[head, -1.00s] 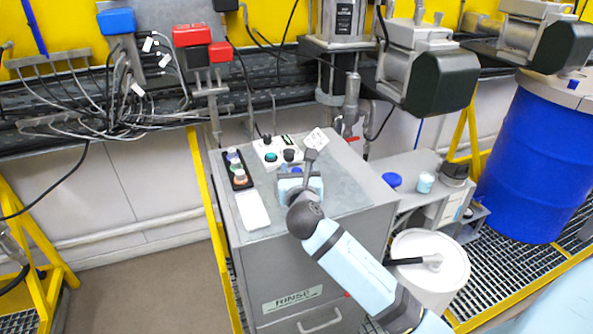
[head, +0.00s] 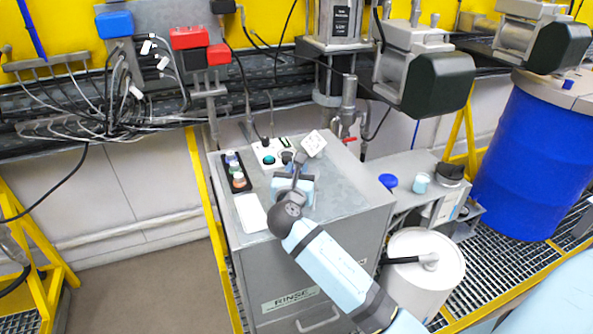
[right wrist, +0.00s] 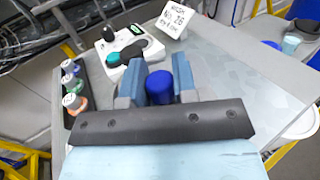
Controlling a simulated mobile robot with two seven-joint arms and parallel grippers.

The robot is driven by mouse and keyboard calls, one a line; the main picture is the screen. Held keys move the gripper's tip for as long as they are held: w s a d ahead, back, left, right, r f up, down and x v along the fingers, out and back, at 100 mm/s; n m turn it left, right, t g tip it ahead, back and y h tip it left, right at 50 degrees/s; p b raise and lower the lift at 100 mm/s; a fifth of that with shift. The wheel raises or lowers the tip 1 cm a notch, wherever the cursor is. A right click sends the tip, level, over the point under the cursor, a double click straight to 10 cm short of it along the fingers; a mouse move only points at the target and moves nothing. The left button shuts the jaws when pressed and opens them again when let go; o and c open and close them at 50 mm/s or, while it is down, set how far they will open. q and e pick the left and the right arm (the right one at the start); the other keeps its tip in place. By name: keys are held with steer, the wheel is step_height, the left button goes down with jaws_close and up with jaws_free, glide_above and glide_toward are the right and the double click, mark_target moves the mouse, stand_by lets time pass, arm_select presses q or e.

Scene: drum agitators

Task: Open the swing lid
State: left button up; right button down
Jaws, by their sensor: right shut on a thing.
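A white round bin (head: 425,262) with a flat top and a black bar handle stands on the floor grating right of the grey RINSE cabinet (head: 330,215). Its top looks closed; I cannot tell for sure that this is the swing lid. My right gripper (head: 294,188) is over the cabinet top, well left of the bin. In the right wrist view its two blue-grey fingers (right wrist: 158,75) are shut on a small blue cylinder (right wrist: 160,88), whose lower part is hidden. My left gripper is not in view.
A grey side shelf (head: 412,165) holds cups. A blue drum (head: 530,160) stands at right.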

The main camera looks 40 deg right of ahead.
steer(key=c, duration=0.9)
jaws_free()
steer(key=shift+s+a+f, duration=0.1)
steer(key=shift+s+a, duration=0.3)
steer(key=b+v, duration=0.1)
steer(key=v, duration=1.1)
steer(key=shift+s+a+b, duration=0.2)
steer(key=shift+s+b, duration=0.1)
